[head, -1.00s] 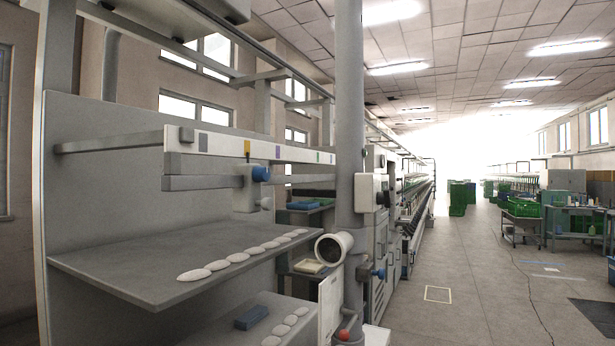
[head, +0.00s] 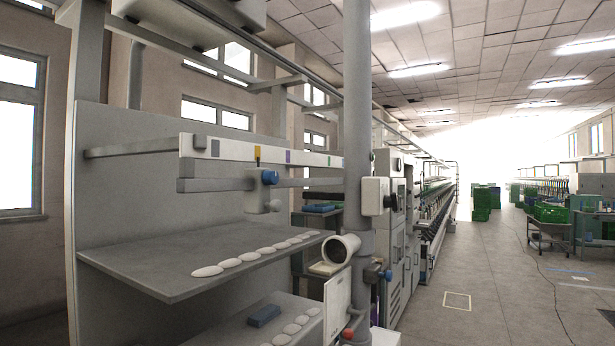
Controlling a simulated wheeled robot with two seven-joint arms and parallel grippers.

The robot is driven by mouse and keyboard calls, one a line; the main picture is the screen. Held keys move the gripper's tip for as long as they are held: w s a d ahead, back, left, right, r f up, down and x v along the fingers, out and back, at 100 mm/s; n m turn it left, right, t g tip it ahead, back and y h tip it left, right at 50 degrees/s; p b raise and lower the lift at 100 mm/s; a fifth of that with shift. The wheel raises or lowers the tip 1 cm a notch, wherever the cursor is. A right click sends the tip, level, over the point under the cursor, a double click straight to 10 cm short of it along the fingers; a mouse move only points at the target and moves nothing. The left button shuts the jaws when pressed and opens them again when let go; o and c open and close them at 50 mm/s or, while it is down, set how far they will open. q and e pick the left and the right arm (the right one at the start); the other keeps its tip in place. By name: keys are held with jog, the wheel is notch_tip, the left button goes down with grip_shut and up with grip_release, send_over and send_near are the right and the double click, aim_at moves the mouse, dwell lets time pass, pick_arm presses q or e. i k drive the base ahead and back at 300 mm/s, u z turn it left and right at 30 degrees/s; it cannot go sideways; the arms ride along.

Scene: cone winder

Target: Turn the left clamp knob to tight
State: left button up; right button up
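A blue knob (head: 269,177) sits on a grey block on the horizontal rail at the left of the machine, under the white strip with coloured tabs. A second blue knob (head: 386,275) is lower, just right of the grey column. A red knob (head: 347,334) is at the column's foot. I cannot tell which is the left clamp knob, nor how tight any knob is. Neither of my grippers shows in the view.
A grey shelf (head: 180,268) with a row of white discs juts out at left. A thick grey column (head: 357,120) stands in front of the machine. The aisle floor (head: 500,290) at right is open.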

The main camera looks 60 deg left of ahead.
aim_at(269, 177)
jog(key=i, duration=1.45)
jog(key=u, duration=1.9)
